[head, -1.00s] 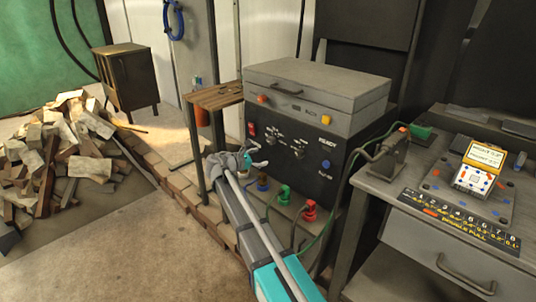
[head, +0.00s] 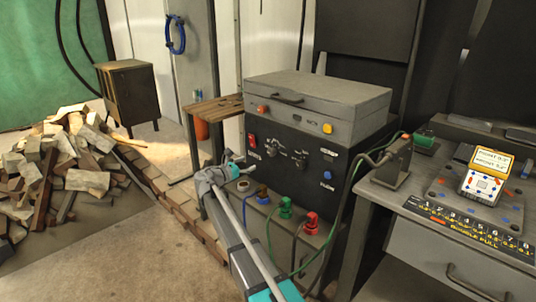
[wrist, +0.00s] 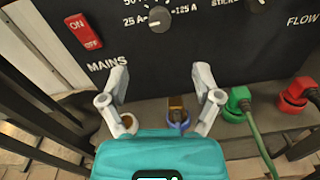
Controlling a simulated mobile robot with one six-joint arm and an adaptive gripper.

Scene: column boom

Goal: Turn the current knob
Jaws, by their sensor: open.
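The current knob (wrist: 158,20) is a grey round dial on the black front panel. In the wrist view, markings reading 25 A and 125 A stand beside it near the top edge. It shows small in the head view (head: 272,145), on the panel's left half. My gripper (wrist: 160,84) is open and empty, its two pale fingers apart and below the knob in the wrist view. In the head view my gripper (head: 238,170) is low in front of the panel's left side. No contact with the knob shows.
A red mains switch (wrist: 84,31) is left of the knob. A second knob (head: 300,160) is to its right. Below are green (head: 285,208) and red (head: 311,224) cable plugs. A wooden side table (head: 212,106) stands behind left. A workbench (head: 430,262) is at right.

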